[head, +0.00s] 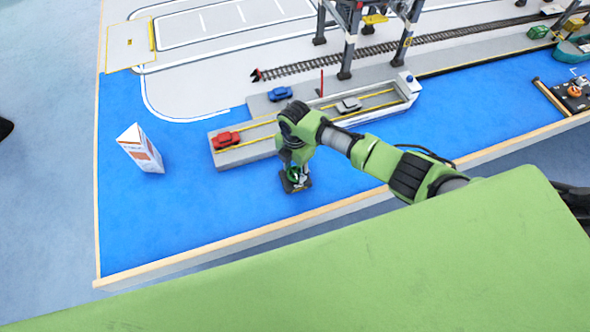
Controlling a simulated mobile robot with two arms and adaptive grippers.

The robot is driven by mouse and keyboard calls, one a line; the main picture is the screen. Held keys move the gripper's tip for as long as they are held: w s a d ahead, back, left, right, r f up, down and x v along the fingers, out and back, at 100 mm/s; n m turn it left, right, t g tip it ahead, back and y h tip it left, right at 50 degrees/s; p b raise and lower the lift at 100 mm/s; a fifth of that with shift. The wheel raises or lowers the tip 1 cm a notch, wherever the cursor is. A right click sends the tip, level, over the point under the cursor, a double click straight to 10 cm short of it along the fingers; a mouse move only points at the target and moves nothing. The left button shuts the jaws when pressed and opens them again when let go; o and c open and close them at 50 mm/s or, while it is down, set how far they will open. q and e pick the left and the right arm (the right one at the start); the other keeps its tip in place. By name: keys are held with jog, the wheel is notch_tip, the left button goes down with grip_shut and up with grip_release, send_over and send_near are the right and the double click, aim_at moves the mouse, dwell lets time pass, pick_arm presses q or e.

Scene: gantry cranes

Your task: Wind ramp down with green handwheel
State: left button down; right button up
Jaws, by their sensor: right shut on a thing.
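My right gripper (296,180) points down at the front side of the blue water area, just in front of the ferry. It is shut on the green handwheel (292,173), which is mostly hidden by the gripper. A dark square base shows under it. The grey and white ferry (240,154) lies behind the gripper, with a red car (226,139) at its left end and a silver car (349,105) further right on its deck. I cannot make out the ramp clearly or tell its angle. My left gripper is not in view.
A white and orange carton (140,149) stands on the blue area at the left. A blue car (280,93) sits on the grey quay behind the ferry. Crane legs (349,57) and a rail track stand at the back. A dark-based device (574,91) is at the right.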

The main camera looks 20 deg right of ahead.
aim_at(295, 172)
jog(key=shift+w+r+n, duration=0.1)
jog(key=shift+n, duration=0.5)
jog(key=o, duration=1.1)
notch_tip(295, 172, up, 12)
